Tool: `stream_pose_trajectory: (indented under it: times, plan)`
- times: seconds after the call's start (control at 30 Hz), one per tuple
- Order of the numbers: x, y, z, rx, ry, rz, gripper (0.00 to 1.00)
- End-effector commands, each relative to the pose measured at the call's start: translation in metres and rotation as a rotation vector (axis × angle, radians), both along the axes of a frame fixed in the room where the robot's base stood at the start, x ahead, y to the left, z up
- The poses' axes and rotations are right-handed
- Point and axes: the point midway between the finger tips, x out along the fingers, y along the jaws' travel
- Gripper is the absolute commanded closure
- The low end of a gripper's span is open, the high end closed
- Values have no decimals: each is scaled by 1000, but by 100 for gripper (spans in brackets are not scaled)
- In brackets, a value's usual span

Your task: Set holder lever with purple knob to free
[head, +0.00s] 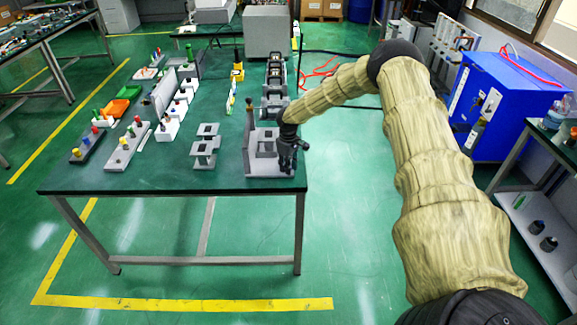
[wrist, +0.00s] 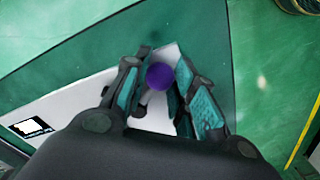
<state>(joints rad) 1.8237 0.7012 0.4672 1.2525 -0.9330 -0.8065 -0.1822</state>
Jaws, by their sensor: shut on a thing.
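The purple knob (wrist: 160,77) shows in the wrist view as a round ball between the tips of my gripper (wrist: 156,85). The fingers are closed on it from both sides. The lever below the knob is mostly hidden by the fingers. In the head view my gripper (head: 287,158) is at the right front edge of the table, beside a grey holder (head: 262,167). The knob cannot be made out in the head view. The light grey base of the holder (wrist: 70,105) also shows under the fingers in the wrist view.
The green-topped table (head: 130,178) carries small grey stands (head: 205,145) left of the holder and rows of coloured-knob parts further left. Dark fixtures (head: 274,85) line the right edge behind the holder. Floor is clear in front of the table. A blue cabinet (head: 500,100) stands at right.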

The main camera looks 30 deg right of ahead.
Motion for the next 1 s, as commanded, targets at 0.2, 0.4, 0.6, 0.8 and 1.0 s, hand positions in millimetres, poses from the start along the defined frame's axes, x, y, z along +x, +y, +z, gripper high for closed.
stream_pose_trajectory:
  times: [0.2, 0.4, 0.6, 0.8, 1.0]
  plan:
    - [0, 3, -1, -1, 1, -45, 98]
    - [0, 6, 0, -2, -1, -124, 98]
    - [0, 6, 0, -1, -1, -134, 98]
    - [0, 6, 1, -1, -1, -134, 59]
    - [0, 6, 0, -1, -1, -134, 50]
